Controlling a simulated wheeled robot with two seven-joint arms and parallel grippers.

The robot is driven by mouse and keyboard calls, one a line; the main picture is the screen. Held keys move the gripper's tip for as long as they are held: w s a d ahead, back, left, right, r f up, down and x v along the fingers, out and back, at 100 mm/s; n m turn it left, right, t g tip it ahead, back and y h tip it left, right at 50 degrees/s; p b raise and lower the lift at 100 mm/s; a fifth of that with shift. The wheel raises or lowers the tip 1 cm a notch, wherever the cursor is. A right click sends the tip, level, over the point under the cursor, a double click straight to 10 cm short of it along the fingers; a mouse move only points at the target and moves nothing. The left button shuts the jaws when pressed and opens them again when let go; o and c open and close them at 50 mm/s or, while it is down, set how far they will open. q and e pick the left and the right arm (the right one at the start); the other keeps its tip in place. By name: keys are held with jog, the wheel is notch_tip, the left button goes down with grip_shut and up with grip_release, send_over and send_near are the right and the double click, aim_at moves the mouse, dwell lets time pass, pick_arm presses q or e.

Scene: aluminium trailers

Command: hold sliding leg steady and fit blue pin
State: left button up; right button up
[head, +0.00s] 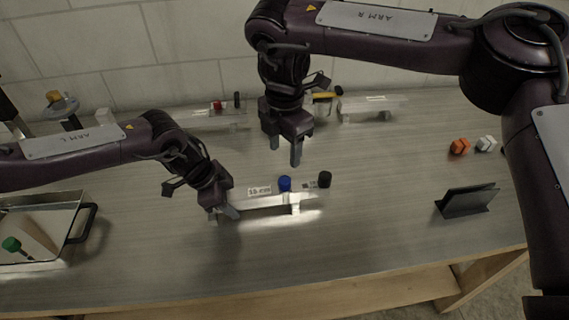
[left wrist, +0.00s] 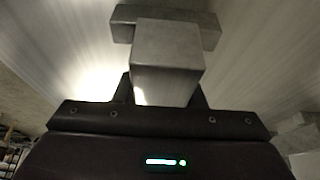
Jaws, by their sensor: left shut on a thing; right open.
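The aluminium trailer (head: 262,206) stands at the middle of the bench. The blue pin (head: 285,183) shows as a blue head at the trailer's top, near an upright post; how deep it sits cannot be told. My left gripper (head: 226,213) is shut at the trailer's left end. In the left wrist view, the square metal sliding leg (left wrist: 167,62) lies between its fingers, with a wider crossbar beyond. My right gripper (head: 286,151) is open and empty, pointing down behind and above the blue pin, apart from it.
A black knob (head: 324,179) is at the trailer's right end. Other trailers (head: 370,110) stand along the back wall. The bench front is clear.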

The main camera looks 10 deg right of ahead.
notch_tip(320, 180, up, 2)
jog(key=shift+r, duration=0.15)
dwell(0.3)
pick_arm(q)
jog(key=o, duration=1.3)
